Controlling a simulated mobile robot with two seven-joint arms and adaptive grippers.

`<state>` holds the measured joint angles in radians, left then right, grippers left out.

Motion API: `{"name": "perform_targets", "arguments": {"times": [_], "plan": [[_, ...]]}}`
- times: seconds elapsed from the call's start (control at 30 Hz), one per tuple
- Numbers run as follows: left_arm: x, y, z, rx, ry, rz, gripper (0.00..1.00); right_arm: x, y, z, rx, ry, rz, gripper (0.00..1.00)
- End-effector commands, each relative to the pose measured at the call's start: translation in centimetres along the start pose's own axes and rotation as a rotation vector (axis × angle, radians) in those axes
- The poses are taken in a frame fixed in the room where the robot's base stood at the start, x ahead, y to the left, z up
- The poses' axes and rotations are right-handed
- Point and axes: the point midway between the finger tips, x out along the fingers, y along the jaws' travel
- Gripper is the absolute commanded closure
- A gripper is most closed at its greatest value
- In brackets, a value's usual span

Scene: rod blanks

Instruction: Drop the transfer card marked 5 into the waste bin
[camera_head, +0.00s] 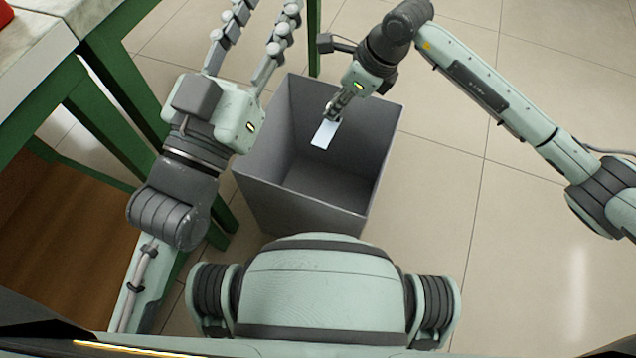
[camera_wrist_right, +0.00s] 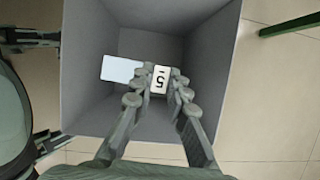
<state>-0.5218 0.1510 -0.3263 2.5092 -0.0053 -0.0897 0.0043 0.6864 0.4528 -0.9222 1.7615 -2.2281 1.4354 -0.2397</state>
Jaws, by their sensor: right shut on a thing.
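The transfer card marked 5 (camera_wrist_right: 160,82) is between the fingertips of my right gripper (camera_wrist_right: 163,71). A pale blue flat part (camera_wrist_right: 121,69) shows beside the marked face, to the left in the right wrist view. In the head view the card (camera_head: 325,134) hangs below my right gripper (camera_head: 333,113), over the open mouth of the grey waste bin (camera_head: 258,172). The right gripper is shut on the card. My left gripper (camera_head: 266,12) has its fingers spread apart, with nothing seen between them, beside the bin's upper left.
A green-framed table (camera_head: 110,75) with a pale top stands at the left, close to the bin. A red thing (camera_head: 6,17) shows at its corner. The tiled floor (camera_head: 500,200) right of the bin is clear.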

Motion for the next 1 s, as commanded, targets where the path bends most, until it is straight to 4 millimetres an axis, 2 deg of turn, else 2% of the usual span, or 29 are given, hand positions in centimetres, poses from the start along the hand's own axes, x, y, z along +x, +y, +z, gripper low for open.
{"name": "perform_targets", "arguments": {"times": [0.33,0.37,0.53,0.87,1.0], "plan": [[0.0,0.1,-0.3,-0.003,0.016,0.002,0.65,0.1,0.0,0.0,0.0,0.0,0.0,1.0],[0.0,0.1,-0.3,-0.003,0.016,0.002,0.65,0.1,0.0,0.0,0.0,0.0,0.0,0.83],[0.0,0.1,-0.4,-0.003,0.016,0.002,0.65,0.1,0.0,0.0,0.0,0.0,0.0,0.62],[0.0,0.1,-0.2,-0.002,0.012,0.001,0.65,-0.1,0.0,0.0,-0.001,-0.001,0.0,0.61],[0.0,0.1,-0.3,-0.002,0.013,0.001,0.65,-1.6,-0.1,0.0,-0.002,-0.001,-0.003,0.61]]}}
